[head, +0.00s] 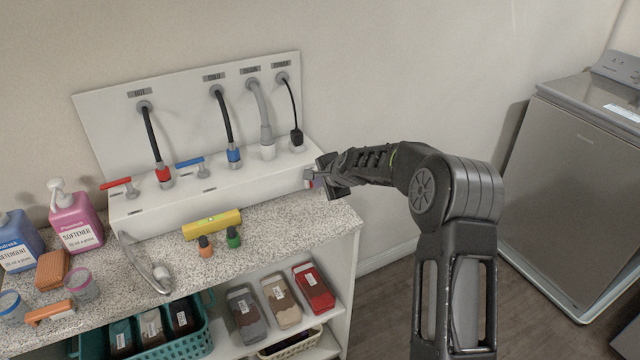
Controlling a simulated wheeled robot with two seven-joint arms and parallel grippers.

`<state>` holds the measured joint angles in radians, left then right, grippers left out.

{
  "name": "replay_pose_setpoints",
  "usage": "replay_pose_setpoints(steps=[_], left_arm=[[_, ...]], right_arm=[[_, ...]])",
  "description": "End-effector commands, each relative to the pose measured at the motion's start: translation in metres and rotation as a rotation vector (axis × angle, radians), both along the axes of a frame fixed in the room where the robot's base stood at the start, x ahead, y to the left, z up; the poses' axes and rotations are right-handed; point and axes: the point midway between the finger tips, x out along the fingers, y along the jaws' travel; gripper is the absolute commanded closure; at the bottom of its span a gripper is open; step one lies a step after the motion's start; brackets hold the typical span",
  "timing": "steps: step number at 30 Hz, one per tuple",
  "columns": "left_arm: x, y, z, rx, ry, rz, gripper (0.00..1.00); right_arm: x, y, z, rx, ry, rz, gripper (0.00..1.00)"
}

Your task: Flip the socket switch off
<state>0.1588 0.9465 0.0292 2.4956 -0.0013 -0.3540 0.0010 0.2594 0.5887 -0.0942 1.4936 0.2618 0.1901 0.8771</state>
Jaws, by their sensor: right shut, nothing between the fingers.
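A white connection box (235,196) stands on the speckled counter, with a labelled back panel. A black power plug (296,137) on a cord sits in the top of the box near its right end. A small reddish piece, probably the socket switch (308,178), shows at the box's front right end, partly hidden by my right gripper. My right gripper (318,178) is shut and empty, its fingertips right at that piece; I cannot tell whether they touch it. The switch's position cannot be made out. My left gripper is not in view.
Red and blue valve levers, hoses and a grey drain hose (266,130) are on the box. A washer (575,170) stands right; floor between is clear.

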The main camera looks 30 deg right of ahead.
Motion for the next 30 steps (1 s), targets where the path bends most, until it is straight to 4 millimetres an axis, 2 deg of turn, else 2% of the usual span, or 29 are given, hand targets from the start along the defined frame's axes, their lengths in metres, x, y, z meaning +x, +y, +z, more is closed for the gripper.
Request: replay_pose_setpoints(steps=[3,5,14,30], left_arm=[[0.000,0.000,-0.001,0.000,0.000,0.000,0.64],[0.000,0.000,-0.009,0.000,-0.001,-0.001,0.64],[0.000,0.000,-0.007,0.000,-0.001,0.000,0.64],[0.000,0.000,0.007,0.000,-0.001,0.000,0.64]], right_arm=[[-0.001,0.001,-0.006,0.001,0.007,0.001,1.00],[-0.001,0.002,-0.012,0.001,0.007,0.001,1.00],[-0.001,0.001,-0.007,0.001,0.004,0.001,1.00],[0.002,0.001,0.018,-0.002,-0.011,-0.001,1.00]])
